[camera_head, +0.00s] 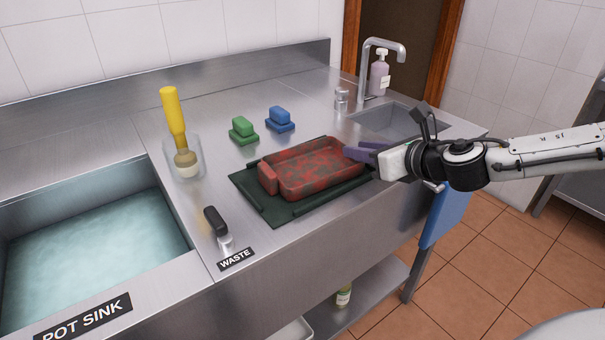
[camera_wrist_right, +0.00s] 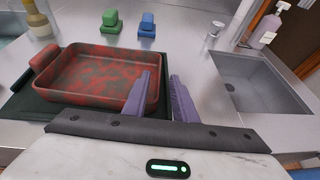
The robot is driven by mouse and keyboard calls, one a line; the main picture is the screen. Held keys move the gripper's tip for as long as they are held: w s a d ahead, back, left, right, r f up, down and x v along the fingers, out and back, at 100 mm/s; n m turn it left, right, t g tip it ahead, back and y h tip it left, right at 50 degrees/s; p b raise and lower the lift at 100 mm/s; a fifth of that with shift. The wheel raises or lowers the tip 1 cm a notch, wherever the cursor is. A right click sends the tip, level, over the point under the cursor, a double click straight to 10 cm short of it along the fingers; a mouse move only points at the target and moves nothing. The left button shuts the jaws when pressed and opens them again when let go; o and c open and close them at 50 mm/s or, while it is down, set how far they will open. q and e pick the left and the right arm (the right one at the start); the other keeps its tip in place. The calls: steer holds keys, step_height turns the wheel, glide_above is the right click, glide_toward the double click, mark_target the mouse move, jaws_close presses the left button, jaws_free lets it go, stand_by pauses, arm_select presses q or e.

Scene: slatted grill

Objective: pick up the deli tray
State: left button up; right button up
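The deli tray (camera_head: 312,170) is a shallow, rectangular red tray with grey-green blotches and a block-like handle at its left end. It lies level on a dark green mat (camera_head: 289,213) on the steel counter. My right gripper (camera_head: 362,150) is at the tray's right end, its purple fingers by the rim. In the right wrist view the tray (camera_wrist_right: 95,75) fills the left side, and the right gripper's fingers (camera_wrist_right: 165,88) stand apart with a gap between them. The left finger overlaps the tray's right wall; the right finger is outside it. I cannot tell if they touch. My left gripper is not in view.
A green sponge (camera_head: 243,131) and a blue sponge (camera_head: 280,120) lie behind the tray. A yellow-handled brush (camera_head: 173,117) stands in a clear holder. A black-handled scraper (camera_head: 216,224) lies front left. The water-filled pot sink (camera_head: 90,253) is left; a small basin (camera_head: 390,121) is back right.

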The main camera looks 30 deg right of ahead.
steer(key=shift+w+f+b, duration=0.7)
steer(key=shift+w+b, duration=0.05)
steer(key=shift+w, duration=0.55)
steer(key=shift+r, duration=0.1)
steer(key=shift+a, duration=0.1)
jaws_close()
